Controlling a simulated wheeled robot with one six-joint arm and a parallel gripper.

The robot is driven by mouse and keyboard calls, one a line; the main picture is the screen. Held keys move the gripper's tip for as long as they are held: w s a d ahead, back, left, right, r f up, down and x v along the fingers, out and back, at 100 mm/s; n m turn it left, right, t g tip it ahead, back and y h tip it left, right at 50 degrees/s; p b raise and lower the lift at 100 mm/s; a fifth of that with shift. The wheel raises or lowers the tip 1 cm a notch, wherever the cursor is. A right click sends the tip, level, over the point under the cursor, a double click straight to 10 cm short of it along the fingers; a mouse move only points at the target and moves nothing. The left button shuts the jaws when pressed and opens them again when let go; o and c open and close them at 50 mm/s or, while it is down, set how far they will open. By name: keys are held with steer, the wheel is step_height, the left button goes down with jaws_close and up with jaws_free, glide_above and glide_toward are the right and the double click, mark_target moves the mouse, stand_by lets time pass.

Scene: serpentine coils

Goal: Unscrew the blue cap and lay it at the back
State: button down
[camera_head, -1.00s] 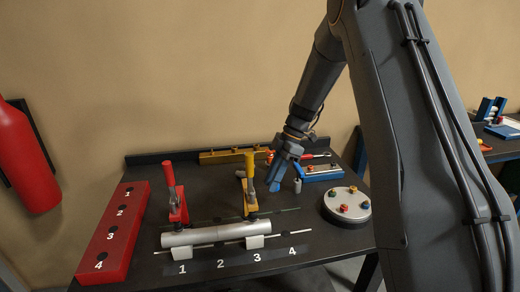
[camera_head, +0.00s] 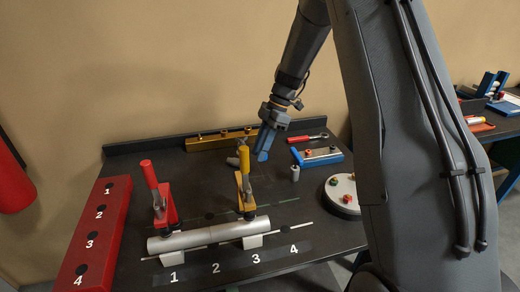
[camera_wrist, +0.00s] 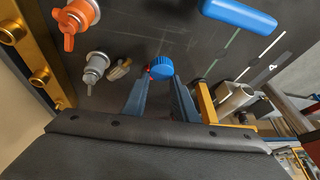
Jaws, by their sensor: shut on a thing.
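The blue cap (camera_wrist: 161,67) shows between the fingertips in the wrist view. It is round with a ribbed edge, and a small red patch shows at its left. My gripper (camera_wrist: 161,80) is shut on it. In the head view my gripper (camera_head: 263,152) is over the rear middle of the dark table (camera_head: 215,190), behind and right of the yellow clamp (camera_head: 243,185). The cap cannot be told from the blue fingers there. A grey upright post (camera_head: 295,172) stands right of my gripper, apart from it.
A brass rail (camera_head: 222,140) lies along the back edge. A blue rack (camera_head: 318,157) and a round plate with knobs (camera_head: 342,195) stand at right. A red clamp (camera_head: 162,200), silver tube (camera_head: 205,236) and red numbered block (camera_head: 95,235) are nearer. Some table behind the clamps is clear.

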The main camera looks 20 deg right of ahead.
steer(key=shift+f, duration=0.2)
steer(key=shift+f+b, duration=1.6)
steer(key=shift+f, duration=1)
steer(key=shift+f+b, duration=0.3)
steer(key=shift+f, duration=0.4)
steer(key=shift+f+b, duration=0.15)
steer(key=shift+b, duration=0.25)
steer(key=c, duration=1.4)
jaws_free()
steer(key=shift+o, duration=0.3)
